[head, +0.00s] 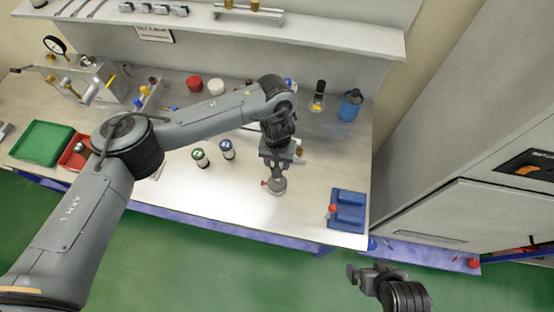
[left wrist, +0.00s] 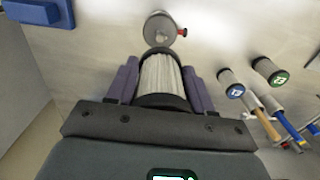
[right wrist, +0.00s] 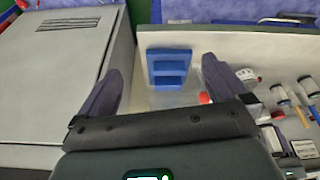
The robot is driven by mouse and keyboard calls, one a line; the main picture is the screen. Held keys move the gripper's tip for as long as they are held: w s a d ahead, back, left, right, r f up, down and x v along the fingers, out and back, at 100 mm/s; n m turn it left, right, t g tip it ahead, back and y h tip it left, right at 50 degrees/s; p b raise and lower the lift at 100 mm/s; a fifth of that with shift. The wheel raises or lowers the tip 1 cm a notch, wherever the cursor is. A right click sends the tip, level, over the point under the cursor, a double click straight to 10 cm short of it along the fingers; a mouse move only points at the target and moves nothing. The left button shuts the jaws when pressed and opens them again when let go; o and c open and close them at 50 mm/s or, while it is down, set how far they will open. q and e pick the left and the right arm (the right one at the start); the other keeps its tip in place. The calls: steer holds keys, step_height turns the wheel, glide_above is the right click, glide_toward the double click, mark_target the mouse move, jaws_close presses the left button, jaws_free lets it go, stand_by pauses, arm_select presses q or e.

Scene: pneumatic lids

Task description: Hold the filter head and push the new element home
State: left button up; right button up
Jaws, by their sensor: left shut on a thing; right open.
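My left gripper (head: 280,158) points down over the bench's right half. In the left wrist view it (left wrist: 162,82) is shut on a white pleated element (left wrist: 162,76) with dark end caps. The grey round filter head (left wrist: 163,28), with a small red knob on its side, is just beyond the element's far end. The head view shows the filter head (head: 276,186) on the bench below the left gripper; whether element and head touch is unclear. My right gripper (head: 366,274) is open and empty, off the bench's front right. In the right wrist view the filter head (right wrist: 245,74) is beyond its right finger.
A blue tray (head: 347,198) with a red-topped item at its side is right of the filter head. Two canisters, green-topped (head: 200,157) and blue-topped (head: 226,148), stand to its left. A blue bottle (head: 350,105) is behind. A large grey cabinet (head: 480,215) bounds the right side.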

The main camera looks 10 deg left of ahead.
steer(key=w+a+f+n+t+y, duration=0.1)
steer(key=w+a+n+y, duration=0.25)
steer(key=w+a, duration=0.7)
steer(key=w+a+n+t+y, duration=0.15)
steer(key=w+a+n, duration=0.45)
steer(key=w, duration=0.8)
steer(key=w+a+f+n+t+y, duration=0.1)
steer(key=w+a+n+y, duration=0.25)
steer(key=w+a, duration=0.7)
steer(key=n+g, duration=0.4)
steer(key=g, duration=0.4)
glide_toward(286, 183)
steer(key=x, duration=0.3)
steer(key=shift+y, duration=0.35)
steer(key=x, duration=0.7)
steer(key=shift+f, duration=0.2)
steer(key=shift+a+f, duration=0.25)
steer(key=shift+f, duration=0.25)
steer(key=shift+a+f, duration=0.15)
steer(key=shift+a, duration=0.15)
